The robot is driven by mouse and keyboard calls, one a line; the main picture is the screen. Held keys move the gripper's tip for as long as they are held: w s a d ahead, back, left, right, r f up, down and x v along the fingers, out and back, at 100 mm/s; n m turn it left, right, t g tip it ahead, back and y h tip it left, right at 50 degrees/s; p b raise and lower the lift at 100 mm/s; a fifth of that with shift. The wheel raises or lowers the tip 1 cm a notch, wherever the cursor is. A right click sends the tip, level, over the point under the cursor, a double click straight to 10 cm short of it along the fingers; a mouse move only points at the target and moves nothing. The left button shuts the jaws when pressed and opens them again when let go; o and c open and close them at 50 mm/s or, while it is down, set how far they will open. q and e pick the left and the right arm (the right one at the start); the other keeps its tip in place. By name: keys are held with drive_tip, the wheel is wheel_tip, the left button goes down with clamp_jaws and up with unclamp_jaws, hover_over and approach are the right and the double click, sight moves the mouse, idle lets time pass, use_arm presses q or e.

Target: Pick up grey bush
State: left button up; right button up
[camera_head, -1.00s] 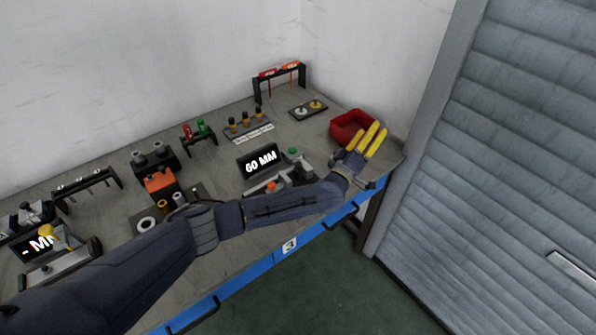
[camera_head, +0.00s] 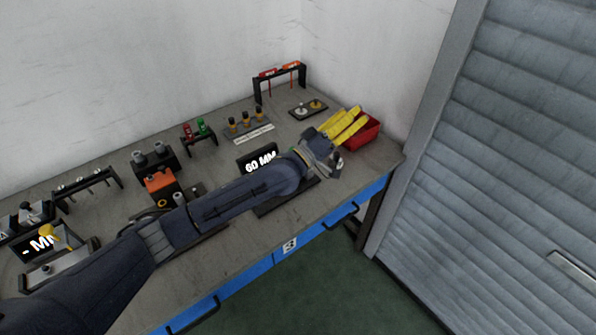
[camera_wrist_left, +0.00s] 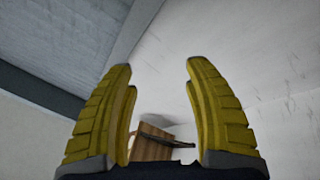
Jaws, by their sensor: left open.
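My left gripper (camera_head: 361,115) is open and empty, its yellow fingers raised over the back right of the bench, in front of the red bin. In the left wrist view, its two fingers (camera_wrist_left: 159,66) stand wide apart with nothing between the tips. A small grey cylinder (camera_head: 180,198), which may be the grey bush, stands at the front left of the bench beside my forearm. Two larger grey cylinders (camera_head: 158,147) sit on a black stand behind it. I cannot tell for sure which is the bush. My forearm hides part of the tray there.
A red bin (camera_head: 366,135) stands at the right end. A screwdriver rack (camera_head: 280,72), a small two-post tray (camera_head: 308,108), a 60 MM display (camera_head: 257,160) and an orange block (camera_head: 159,182) stand on the bench. The bench's front right is clear.

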use_arm(q)
drive_tip(key=s+a+f+m+g+y, duration=0.1)
drive_tip(key=s+a+f+m+y, duration=0.35)
drive_tip(key=a, duration=0.75)
drive_tip(key=s+a+f+m+g+y, duration=0.1)
drive_tip(key=s+a+f+g+y, duration=0.1)
drive_tip(key=s+a+f+y, duration=0.55)
drive_tip(key=w+d+f+h, duration=0.1)
drive_tip(key=w, duration=0.2)
drive_tip(key=w+d+f+h, duration=0.1)
drive_tip(key=w+f, duration=0.1)
drive_tip(key=w, duration=0.1)
drive_tip(key=w+d+f, duration=0.1)
drive_tip(key=w, duration=0.2)
drive_tip(key=shift+w+d+f+h, duration=0.1)
drive_tip(key=shift+w+f+h, duration=0.05)
drive_tip(key=shift+f+h, duration=0.2)
drive_tip(key=shift+x, duration=2.6)
drive_tip(key=shift+w, duration=0.15)
clamp_jaws()
